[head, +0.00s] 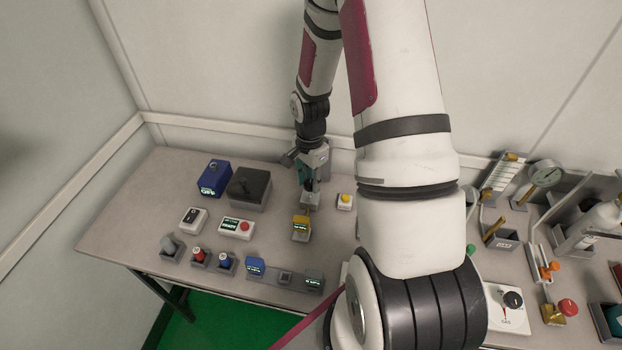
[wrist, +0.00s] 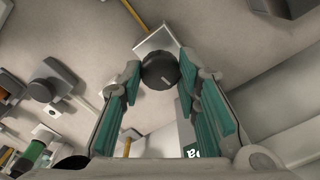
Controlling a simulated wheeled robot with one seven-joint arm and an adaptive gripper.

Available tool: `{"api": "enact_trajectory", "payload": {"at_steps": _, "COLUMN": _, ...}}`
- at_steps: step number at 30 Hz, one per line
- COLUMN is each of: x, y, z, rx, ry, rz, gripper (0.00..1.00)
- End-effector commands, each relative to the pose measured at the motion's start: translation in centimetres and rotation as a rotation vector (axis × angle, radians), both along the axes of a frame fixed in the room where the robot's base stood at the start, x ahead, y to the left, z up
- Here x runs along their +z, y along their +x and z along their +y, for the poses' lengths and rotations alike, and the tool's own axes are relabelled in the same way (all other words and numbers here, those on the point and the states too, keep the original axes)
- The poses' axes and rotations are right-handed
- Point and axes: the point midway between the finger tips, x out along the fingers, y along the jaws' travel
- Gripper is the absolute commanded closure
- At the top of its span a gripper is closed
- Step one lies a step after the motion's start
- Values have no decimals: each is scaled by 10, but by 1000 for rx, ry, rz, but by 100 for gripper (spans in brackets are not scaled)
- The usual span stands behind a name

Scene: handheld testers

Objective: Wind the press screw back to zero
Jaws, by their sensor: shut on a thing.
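A dark round knob (wrist: 161,71) with a pale line across its face shows in the wrist view, on a light grey block (wrist: 156,41). I take it to be the press screw. My gripper (wrist: 160,72) has its two green-padded fingers on either side of the knob and is shut on it. In the head view my gripper (head: 311,205) points down at the back of the bench, and the knob cannot be made out there. A dark panel with pale lettering (wrist: 193,152), ending in "a", shows below the knob in the wrist view, partly hidden by a finger.
A yellow tester (head: 301,228) stands just in front of my gripper, and a yellow-button box (head: 345,201) to its right. A dark grey box (head: 249,188) and a blue box (head: 213,178) stand left. A gauge (head: 545,173) is far right. The bench's left end is bare.

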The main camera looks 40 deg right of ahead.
Motion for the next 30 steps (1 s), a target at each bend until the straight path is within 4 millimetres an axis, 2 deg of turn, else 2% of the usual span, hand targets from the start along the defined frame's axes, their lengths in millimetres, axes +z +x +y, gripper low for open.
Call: {"api": "enact_trajectory", "payload": {"at_steps": 30, "x": 1, "y": 0, "z": 0, "rx": 967, "ry": -1, "rz": -2, "gripper": 98}}
